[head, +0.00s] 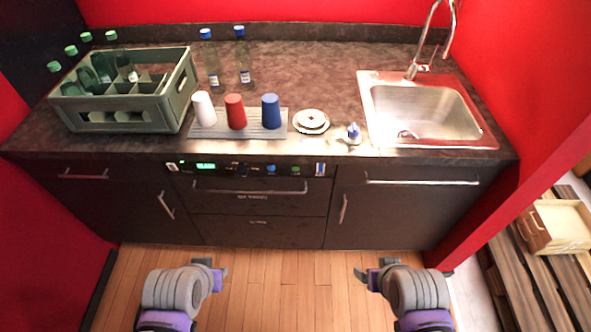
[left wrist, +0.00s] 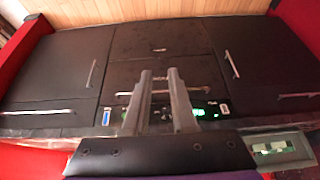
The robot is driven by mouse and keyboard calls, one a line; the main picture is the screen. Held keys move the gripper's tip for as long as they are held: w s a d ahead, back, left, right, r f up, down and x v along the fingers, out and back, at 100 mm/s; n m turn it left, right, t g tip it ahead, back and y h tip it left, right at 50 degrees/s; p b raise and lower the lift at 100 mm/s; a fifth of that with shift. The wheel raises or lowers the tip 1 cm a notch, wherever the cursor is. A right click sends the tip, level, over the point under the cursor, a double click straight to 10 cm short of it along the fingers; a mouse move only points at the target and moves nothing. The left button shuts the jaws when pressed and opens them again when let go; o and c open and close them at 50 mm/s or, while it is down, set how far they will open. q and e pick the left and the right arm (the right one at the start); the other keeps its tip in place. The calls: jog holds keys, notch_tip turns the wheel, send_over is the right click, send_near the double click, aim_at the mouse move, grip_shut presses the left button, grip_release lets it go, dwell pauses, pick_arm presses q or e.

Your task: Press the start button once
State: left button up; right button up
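The dishwasher's control panel (head: 245,169) is a dark strip under the counter edge, with a lit green display (head: 205,166), a blue button (head: 271,169) and a green button (head: 296,170). Which one is the start button cannot be read. My left gripper (head: 214,267) is open and empty, low in front of the cabinets and apart from the panel. My right gripper (head: 374,269) looks open and empty, also low and clear of everything.
The counter carries a bottle crate (head: 122,117), two bottles, white, red and blue cups on a grey mat (head: 284,124), stacked plates (head: 311,121) and a sink (head: 424,114). Cabinet handles protrude below. A wooden box (head: 562,229) sits on pallets at right. Floor between is clear.

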pick_arm(q)
grip_shut()
dwell(1.4)
